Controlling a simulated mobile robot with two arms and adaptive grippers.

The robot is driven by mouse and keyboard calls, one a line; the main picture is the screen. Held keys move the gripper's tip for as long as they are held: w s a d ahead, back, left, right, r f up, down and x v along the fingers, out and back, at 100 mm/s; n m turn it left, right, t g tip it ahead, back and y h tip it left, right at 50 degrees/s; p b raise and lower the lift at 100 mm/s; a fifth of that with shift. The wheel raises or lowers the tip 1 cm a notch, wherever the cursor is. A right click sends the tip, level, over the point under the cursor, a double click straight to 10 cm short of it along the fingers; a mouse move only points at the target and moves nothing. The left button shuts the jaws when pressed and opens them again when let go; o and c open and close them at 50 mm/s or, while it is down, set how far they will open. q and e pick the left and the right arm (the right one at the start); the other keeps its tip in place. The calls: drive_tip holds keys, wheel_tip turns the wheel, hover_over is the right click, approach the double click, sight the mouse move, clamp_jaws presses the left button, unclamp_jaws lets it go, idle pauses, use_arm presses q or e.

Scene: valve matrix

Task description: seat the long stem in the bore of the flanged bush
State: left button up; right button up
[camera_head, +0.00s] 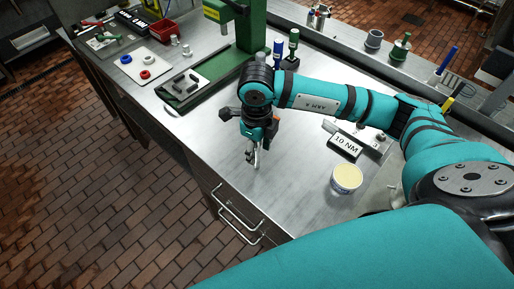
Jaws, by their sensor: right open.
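My right gripper (254,158) points down over the bare front part of the steel bench, near its front edge. Its fingers are small in the view and open, and I see nothing held between them. I cannot pick out the long stem or the flanged bush with certainty. A grey, short cylindrical piece (374,40) and a green flanged piece with an upright top (400,48) stand on the back ledge, well away from the gripper. My left gripper is not in view.
A green press (251,30) with its base plate stands left of my right arm. Two bottles (292,48) stand behind the arm. A block marked 10 NM (345,146) and a round tin (346,178) lie to the right. A white tray (139,68) with coloured rings is far left.

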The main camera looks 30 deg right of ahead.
drive_tip(key=shift+f, duration=0.4)
drive_tip(key=shift+c, duration=0.3)
clamp_jaws()
drive_tip(key=shift+r, duration=0.15)
